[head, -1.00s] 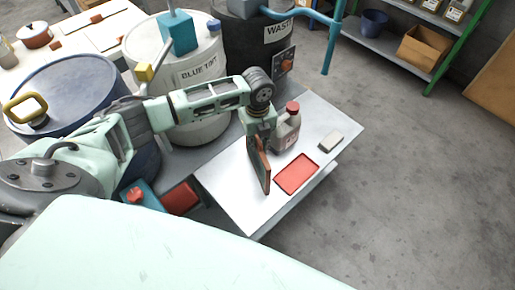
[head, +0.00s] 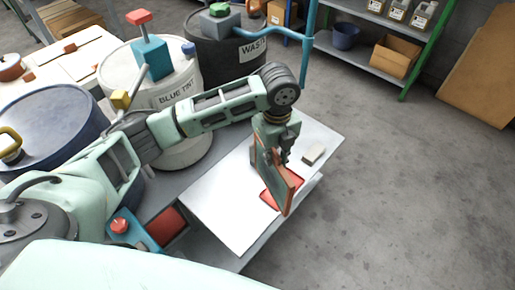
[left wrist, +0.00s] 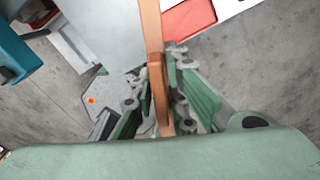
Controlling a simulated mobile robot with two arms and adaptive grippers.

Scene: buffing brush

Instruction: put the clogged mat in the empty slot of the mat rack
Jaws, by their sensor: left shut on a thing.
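My left gripper (head: 275,148) is shut on the mat (head: 279,188), a thin upright panel with a brown-orange edge. The gripper holds it from above over the white table. In the left wrist view the mat (left wrist: 156,60) is seen edge-on as an orange-brown strip between the two green-padded fingers (left wrist: 159,95). I cannot tell from these views how clogged its face is. I cannot make out the mat rack or its empty slot. My right gripper is not in view.
A red tray (head: 267,198) lies on the white table (head: 225,205), partly behind the mat. Blue tint (head: 160,85) and waste drums (head: 225,55) stand behind. Open floor (head: 400,180) lies to the right.

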